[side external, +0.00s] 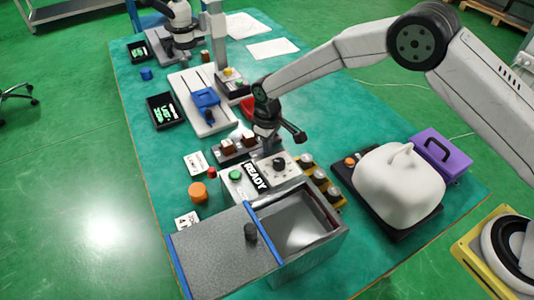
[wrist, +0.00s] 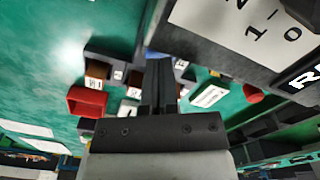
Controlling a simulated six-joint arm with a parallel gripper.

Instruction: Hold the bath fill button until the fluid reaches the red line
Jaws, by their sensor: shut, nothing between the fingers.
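The control box (side external: 232,190) carries a green button (side external: 235,174), a dark knob and a READY display (side external: 257,177). Which button is the bath fill button is not readable. The metal bath (side external: 338,240) adjoins the box, partly covered by a grey lid. Its inside looks grey; I cannot make out a fluid level or red line clearly. My gripper (side external: 268,148) is shut and empty, pointing down just behind the box. In the wrist view my gripper (wrist: 158,65) points past the edge of the box's dial panel (wrist: 235,30). It is apart from the green button.
A dark block with brown pieces (side external: 231,150) stands close beside my gripper. A red tray (wrist: 87,101) lies nearby. A row of yellow-and-black items (side external: 320,178) is right of the box. A white draped shape (side external: 395,190) and purple case (side external: 440,155) stand farther right.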

